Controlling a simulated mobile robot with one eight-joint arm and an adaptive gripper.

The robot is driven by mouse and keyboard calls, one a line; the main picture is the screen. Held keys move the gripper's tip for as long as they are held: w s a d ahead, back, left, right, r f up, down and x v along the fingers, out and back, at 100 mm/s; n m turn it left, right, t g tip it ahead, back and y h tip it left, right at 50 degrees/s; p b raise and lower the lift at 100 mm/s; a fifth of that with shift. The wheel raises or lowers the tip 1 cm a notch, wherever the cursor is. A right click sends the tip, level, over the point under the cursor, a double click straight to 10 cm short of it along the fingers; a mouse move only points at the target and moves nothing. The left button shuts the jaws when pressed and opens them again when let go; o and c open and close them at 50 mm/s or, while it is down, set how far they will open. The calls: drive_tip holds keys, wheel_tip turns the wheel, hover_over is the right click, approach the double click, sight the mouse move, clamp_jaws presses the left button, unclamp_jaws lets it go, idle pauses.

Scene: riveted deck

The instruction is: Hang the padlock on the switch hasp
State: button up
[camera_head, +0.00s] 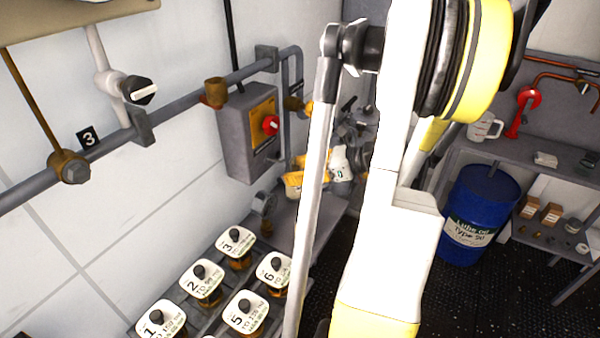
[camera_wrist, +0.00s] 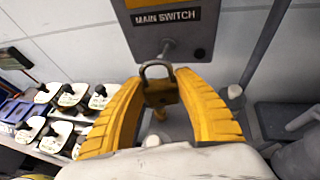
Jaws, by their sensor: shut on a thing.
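The padlock (camera_wrist: 160,92), brass-coloured with a grey shackle pointing up, is between the two yellow fingers of my gripper (camera_wrist: 161,84) in the wrist view. My gripper is shut on its body. The grey switch box (camera_wrist: 206,18), labelled MAIN SWITCH, is just beyond. A small grey hasp-like part (camera_wrist: 167,48) sticks out below the label, close to the shackle's top; I cannot tell whether they touch or are linked. In the head view the switch box (camera_head: 236,144) has a yellow plate and red knob (camera_head: 270,125). My gripper (camera_head: 298,175) is low to its right; the padlock cannot be made out there.
Numbered jars (camera_head: 203,284) with white lids stand on the bench below the box. A pipe (camera_head: 292,90) runs down beside the box. A pressure gauge (camera_head: 265,203) stands on the bench. A blue drum (camera_head: 487,205) and shelves are at right.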

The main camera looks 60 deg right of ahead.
sight(266, 171)
drive_tip(key=shift+w+a+f, duration=0.1)
drive_tip(key=shift+w, duration=0.75)
drive_tip(key=shift+w+a+f, duration=0.1)
drive_tip(key=shift+w, duration=0.75)
drive_tip(key=shift+w+f+b, duration=0.55)
drive_tip(key=shift+w+b, duration=0.15)
drive_tip(key=o, duration=1.2)
drive_tip(key=shift+s, duration=0.1)
drive_tip(key=v, duration=1.2)
